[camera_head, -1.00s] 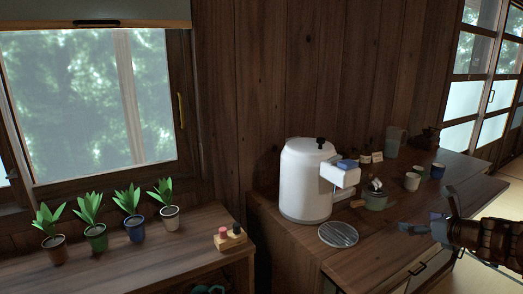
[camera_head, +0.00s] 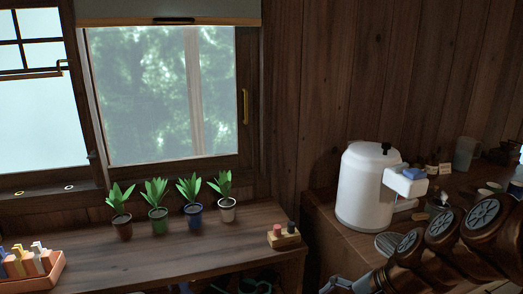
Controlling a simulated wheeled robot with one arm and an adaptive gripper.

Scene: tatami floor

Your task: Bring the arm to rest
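My arm reaches in from the lower right corner, its brown joints in front of the right-hand counter. A grey part of my gripper (camera_head: 338,285) shows at the bottom edge, in front of the gap between the two counters. Most of my gripper is cut off by the frame, so its opening and anything in it are hidden. No held object shows.
A white dispenser (camera_head: 364,190) stands on the right counter, with a round grey grate (camera_head: 386,244) partly behind my arm. Several potted plants (camera_head: 157,212), a small wooden holder (camera_head: 284,237) and an orange tray (camera_head: 50,278) stand on the left counter.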

